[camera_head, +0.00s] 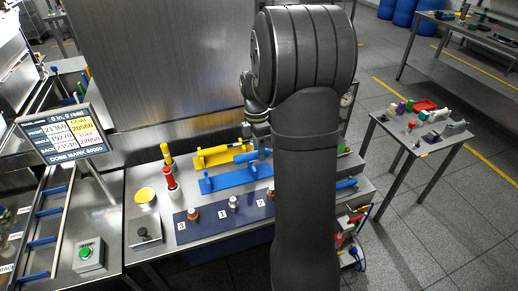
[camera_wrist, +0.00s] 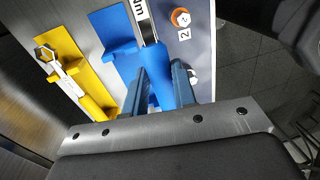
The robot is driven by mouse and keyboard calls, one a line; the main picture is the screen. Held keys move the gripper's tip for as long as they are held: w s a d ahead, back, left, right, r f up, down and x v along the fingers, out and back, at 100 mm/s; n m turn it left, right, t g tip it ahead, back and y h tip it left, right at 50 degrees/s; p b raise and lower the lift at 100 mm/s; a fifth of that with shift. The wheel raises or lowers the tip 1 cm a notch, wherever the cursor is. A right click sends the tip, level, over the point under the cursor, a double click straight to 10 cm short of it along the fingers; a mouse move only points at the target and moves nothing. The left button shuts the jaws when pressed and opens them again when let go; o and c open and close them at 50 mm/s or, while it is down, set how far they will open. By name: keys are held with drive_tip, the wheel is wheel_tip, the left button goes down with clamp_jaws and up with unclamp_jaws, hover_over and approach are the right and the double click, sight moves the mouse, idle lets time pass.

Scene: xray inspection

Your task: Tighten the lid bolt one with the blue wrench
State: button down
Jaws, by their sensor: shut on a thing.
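My gripper (camera_wrist: 158,72) is shut on the blue handle of the blue wrench (camera_wrist: 155,80). In the head view my gripper (camera_head: 258,136) is above the blue holder (camera_head: 232,180), and the blue handle (camera_head: 251,156) shows below it. In the wrist view the blue holder (camera_wrist: 112,36) lies left of the handle. The dark blue plate (camera_head: 213,226) carries bolts beside number labels. A silver-topped bolt (camera_head: 233,202) stands beside label 1, near the plate's middle. An orange-ringed bolt (camera_wrist: 181,17) beside label 2 shows in the wrist view. My arm hides part of the plate's right side.
A yellow holder (camera_head: 213,158) lies behind the blue one; a yellow wrench with a ring end (camera_wrist: 46,55) rests on it. Red (camera_head: 169,178) and yellow (camera_head: 166,154) upright items stand left. A display (camera_head: 63,133) and green button box (camera_head: 88,255) are further left.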

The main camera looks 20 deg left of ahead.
drive_tip(key=s+d+f+n+t, duration=0.1)
drive_tip(key=s+f+n+t, duration=0.1)
drive_tip(key=s+n, duration=1.1)
drive_tip(key=s, duration=1.2)
drive_tip(key=shift+s+d+f, duration=0.15)
drive_tip(key=shift+s+d, duration=0.15)
drive_tip(key=shift+d, duration=0.1)
drive_tip(key=shift+f, duration=0.1)
drive_tip(key=shift+f, duration=4.35)
drive_tip(key=shift+s+a+m+h, duration=0.15)
drive_tip(key=shift+a+m+h, duration=0.2)
drive_tip(key=shift+a, duration=0.25)
